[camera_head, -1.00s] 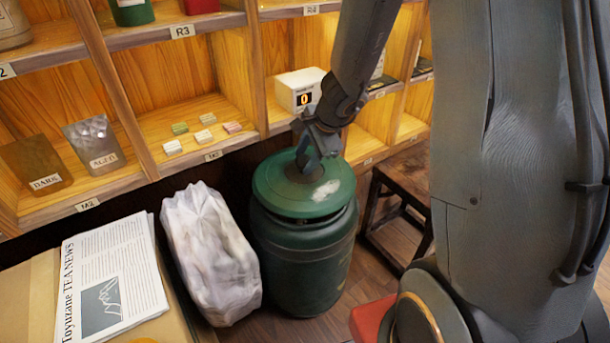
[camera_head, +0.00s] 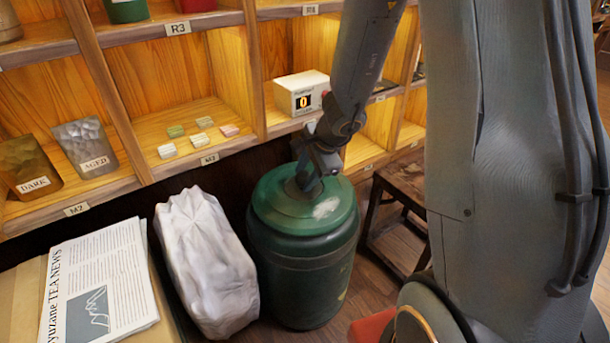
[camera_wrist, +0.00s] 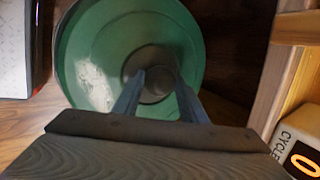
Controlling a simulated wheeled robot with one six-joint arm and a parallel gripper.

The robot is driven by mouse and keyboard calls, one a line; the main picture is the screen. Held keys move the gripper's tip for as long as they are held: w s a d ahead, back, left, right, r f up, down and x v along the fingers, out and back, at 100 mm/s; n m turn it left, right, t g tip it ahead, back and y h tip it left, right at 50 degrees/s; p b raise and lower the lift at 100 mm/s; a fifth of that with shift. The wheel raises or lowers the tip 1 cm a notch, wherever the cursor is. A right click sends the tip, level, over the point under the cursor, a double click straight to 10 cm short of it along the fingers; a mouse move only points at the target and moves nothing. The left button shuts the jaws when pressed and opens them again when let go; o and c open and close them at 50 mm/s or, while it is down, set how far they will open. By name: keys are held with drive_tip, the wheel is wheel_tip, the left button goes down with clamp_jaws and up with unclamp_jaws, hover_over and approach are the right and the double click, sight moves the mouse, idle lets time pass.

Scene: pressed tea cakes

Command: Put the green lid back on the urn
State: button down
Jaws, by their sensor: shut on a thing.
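The green lid (camera_head: 272,206) sits level on top of the dark green urn (camera_head: 300,285), covering its mouth, with no clear gap at the near edge in the head view. A pale worn patch marks the lid's right side. My gripper (camera_head: 306,186) reaches down from above and is shut on the lid's knob. In the wrist view my gripper's two fingers (camera_wrist: 158,92) stand either side of the round dark knob (camera_wrist: 150,70), with the lid (camera_wrist: 92,50) filling the space around it. The urn's inside is hidden.
A crumpled white bag (camera_head: 205,265) stands close at the urn's left, beside a newspaper (camera_head: 100,285). A wooden stool (camera_head: 395,235) is at its right. Shelves (camera_head: 120,185) behind hold pouches, small blocks and a white box with an orange display (camera_head: 301,93).

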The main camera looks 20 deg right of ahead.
drive_tip(key=shift+f, duration=0.1)
drive_tip(key=c, duration=1.1)
unclamp_jaws()
drive_tip(key=p+v, duration=0.6)
drive_tip(key=v, duration=0.6)
drive_tip(key=s+d+r+n+g+h, duration=0.1)
drive_tip(key=s+d+r+n+g, duration=0.1)
drive_tip(key=s+n, duration=0.5)
drive_tip(key=s+d+r+n+g+h, duration=0.1)
drive_tip(key=s+r+n, duration=0.3)
drive_tip(key=s, duration=0.9)
drive_tip(key=n+g, duration=0.1)
drive_tip(key=n, duration=0.2)
drive_tip(key=shift+s+d, duration=0.2)
drive_tip(key=shift+d, duration=0.2)
drive_tip(key=shift+r, duration=0.2)
